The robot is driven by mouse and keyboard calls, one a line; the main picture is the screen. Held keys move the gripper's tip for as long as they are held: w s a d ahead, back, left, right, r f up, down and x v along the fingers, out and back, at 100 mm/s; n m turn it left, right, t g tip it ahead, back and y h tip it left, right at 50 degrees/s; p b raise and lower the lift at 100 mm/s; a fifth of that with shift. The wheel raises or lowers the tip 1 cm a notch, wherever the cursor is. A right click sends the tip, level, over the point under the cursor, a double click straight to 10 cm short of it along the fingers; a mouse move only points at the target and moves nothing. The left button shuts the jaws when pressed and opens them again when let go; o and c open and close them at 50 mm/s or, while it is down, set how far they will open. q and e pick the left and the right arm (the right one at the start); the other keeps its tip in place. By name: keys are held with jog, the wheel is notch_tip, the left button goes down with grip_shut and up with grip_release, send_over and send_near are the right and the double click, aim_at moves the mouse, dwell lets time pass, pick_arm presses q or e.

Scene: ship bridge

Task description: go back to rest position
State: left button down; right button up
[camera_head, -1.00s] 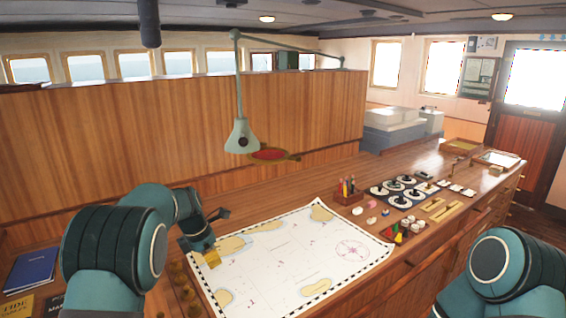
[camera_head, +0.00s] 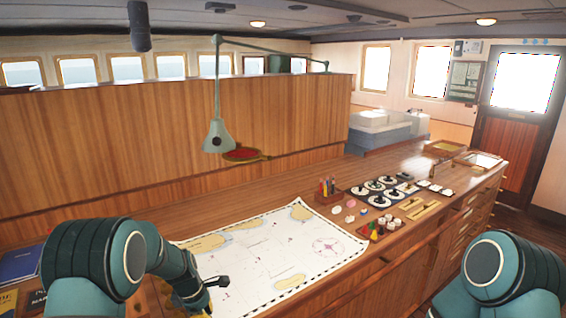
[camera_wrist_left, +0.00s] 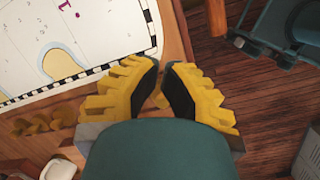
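My left gripper (camera_wrist_left: 160,66) shows in the left wrist view, with its yellow fingers and black pads. The fingertips are nearly meeting and nothing is held between them. It is over the desk's front edge, beside a corner of the chart (camera_wrist_left: 60,30), with the wooden floor below. The white chart (camera_head: 270,255) lies flat on the desk.
The desk (camera_head: 250,200) also carries a pen holder (camera_head: 327,195), several dials (camera_head: 380,190), small pieces and a blue book (camera_head: 20,265). A lamp (camera_head: 217,135) hangs over its back part. In the left wrist view, open floor (camera_wrist_left: 250,90) lies to the right.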

pick_arm(q)
jog(key=s+d+f+m, duration=0.3)
jog(key=s+f+m, duration=0.2)
jog(key=s, duration=0.2)
jog(key=s+d+f+m, duration=0.2)
jog(key=s+f+m, duration=0.3)
jog(key=s, duration=0.2)
jog(key=s+d+m+h, duration=0.2)
jog(key=s+d+m, duration=0.5)
jog(key=s, duration=0.5)
notch_tip(320, 180, down, 13)
jog(key=b, duration=1.1)
jog(key=shift+w+a+r+m+t+b, duration=0.15)
jog(key=shift+w+a+m+t+b, duration=0.05)
jog(key=shift+a+m+t+b, duration=0.1)
